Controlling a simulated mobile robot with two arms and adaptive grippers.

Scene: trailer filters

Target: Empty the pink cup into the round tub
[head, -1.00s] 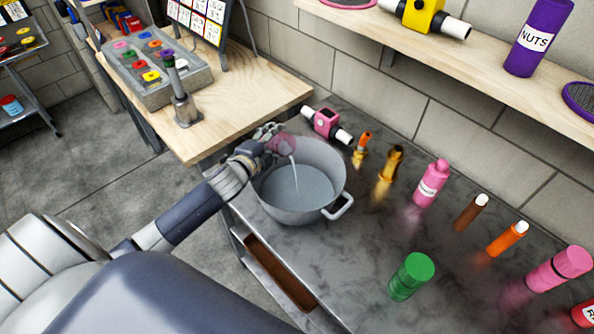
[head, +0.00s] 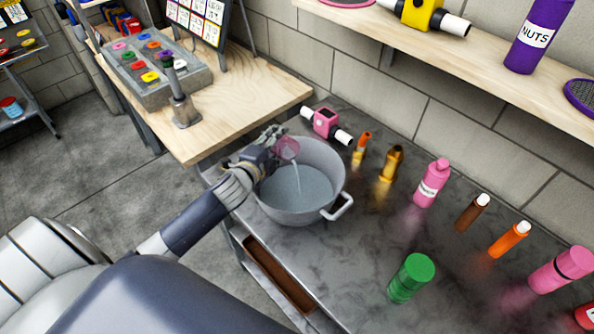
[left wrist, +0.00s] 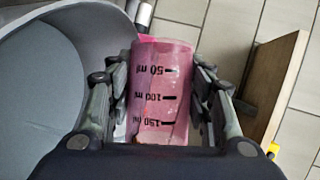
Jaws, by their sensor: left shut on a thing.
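The pink cup (head: 288,148) is see-through and tilted over the round tub, and a thin pale stream falls from it. My left gripper (head: 272,140) is shut on the cup at the tub's back left rim. In the left wrist view the cup (left wrist: 160,95) shows black volume marks between the two fingers of my left gripper (left wrist: 165,100). The round grey tub (head: 330,165) stands on the dark worktop with pale liquid in its bottom. Its wall (left wrist: 50,75) also fills the left of the left wrist view. My right gripper is not in view.
A pink valve-like device (head: 326,122) sits just behind the tub. Orange and gold fittings, a pink bottle (head: 431,183) and a green can (head: 410,278) stand to the right. A wooden bench (head: 230,90) adjoins at back left.

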